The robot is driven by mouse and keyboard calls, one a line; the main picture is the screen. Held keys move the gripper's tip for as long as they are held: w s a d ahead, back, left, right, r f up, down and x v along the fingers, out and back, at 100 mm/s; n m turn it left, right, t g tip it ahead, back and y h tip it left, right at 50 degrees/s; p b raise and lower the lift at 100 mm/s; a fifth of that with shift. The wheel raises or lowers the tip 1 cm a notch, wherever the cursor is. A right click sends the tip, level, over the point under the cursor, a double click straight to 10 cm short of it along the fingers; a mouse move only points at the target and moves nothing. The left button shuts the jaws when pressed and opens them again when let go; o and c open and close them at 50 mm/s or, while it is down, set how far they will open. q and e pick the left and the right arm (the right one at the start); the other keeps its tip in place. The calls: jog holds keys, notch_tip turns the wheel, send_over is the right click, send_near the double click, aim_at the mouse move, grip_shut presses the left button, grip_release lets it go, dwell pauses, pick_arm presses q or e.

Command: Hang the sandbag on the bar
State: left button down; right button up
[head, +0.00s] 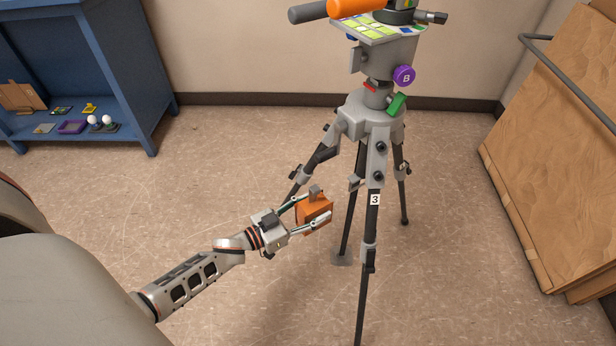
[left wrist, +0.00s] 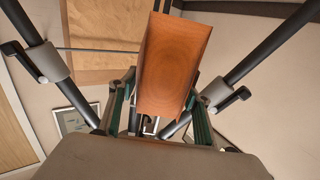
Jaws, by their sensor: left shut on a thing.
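The sandbag shows as an orange block (head: 314,213) with a grey piece on top. My left gripper (head: 317,206) is shut on it, one finger on each side, and holds it off the floor beside the tripod (head: 377,155). In the left wrist view the orange block (left wrist: 174,62) stands between the green-edged fingers, with a small metal hook-like part (left wrist: 148,125) below it in the picture. Tripod legs pass on both sides there. I cannot tell for sure which part is the bar; a thin dark rod (left wrist: 95,49) crosses behind the block. My right gripper is not in view.
The tripod's dark legs spread over the floor right of my left gripper. A blue shelf (head: 148,95) with small items stands at the back left. A wooden panel cart (head: 555,130) with a grey handle (head: 565,75) stands at the right. Floor between is mostly clear.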

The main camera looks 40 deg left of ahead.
pick_arm(q)
jog(key=shift+r+b+x, duration=0.2)
jog(key=shift+b+x, duration=0.65)
jog(key=shift+x, duration=5.2)
jog(key=d, duration=0.1)
jog(key=d+f, duration=0.1)
jog(key=s+d, duration=0.1)
jog(key=shift+s+d+f, duration=0.1)
jog(key=shift+d+f, duration=0.1)
jog(key=shift+d, duration=0.15)
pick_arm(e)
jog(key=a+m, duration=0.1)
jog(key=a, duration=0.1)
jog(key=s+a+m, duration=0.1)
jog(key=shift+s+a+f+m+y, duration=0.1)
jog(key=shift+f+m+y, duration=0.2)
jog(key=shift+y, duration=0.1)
